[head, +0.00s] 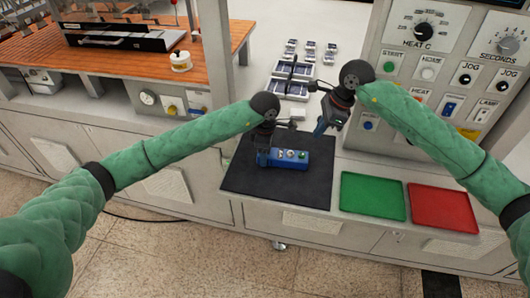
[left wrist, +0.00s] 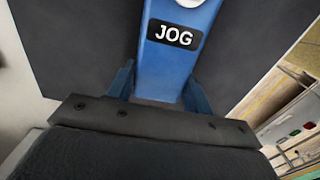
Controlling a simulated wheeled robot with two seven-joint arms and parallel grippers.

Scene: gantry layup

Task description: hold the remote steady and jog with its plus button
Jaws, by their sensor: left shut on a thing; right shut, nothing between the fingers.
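The blue remote (head: 293,162) lies on the black mat (head: 288,194) in the head view, with several small round buttons on its top. My left gripper (head: 264,156) is shut on the remote's left end. In the left wrist view the remote (left wrist: 160,70) runs away between the fingers of my left gripper (left wrist: 158,92), with a black JOG label on it. The plus button's marking is too small to read. My right gripper (head: 320,129) is shut and empty, above and to the right of the remote, apart from it.
A green tray (head: 372,196) and a red tray (head: 442,208) lie right of the mat. A control panel (head: 455,75) with knobs and buttons stands behind my right arm. Small dark parts (head: 292,88) lie on the white surface behind. An orange-topped bench (head: 120,65) is at the left.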

